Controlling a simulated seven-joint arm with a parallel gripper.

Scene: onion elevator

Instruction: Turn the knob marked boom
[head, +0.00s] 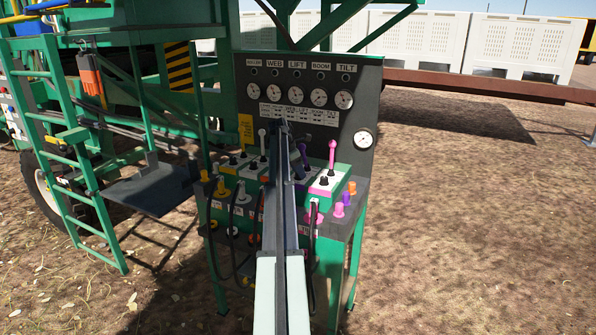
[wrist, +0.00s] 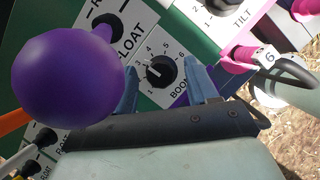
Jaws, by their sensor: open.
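The boom knob (wrist: 160,71) is a small black dial with a white pointer mark on a white plate numbered around it, in the wrist view. Its label is partly covered, with "BOO" showing. The pointer is toward the left side, near the low numbers. My gripper (wrist: 167,88) is open, with one blue finger to the lower left of the knob and the other to its lower right. The knob appears in line with the gap; I cannot tell whether a finger touches it. In the head view my arm hides the knob and most of the gripper.
A purple ball-topped lever (wrist: 65,77) stands close at left in the wrist view. The tilt knob (wrist: 217,5) and a pink fitting (wrist: 240,60) are to the right. The head view shows the control panel (head: 357,85) with gauges, and a pink lever (head: 332,155). Open ground lies right.

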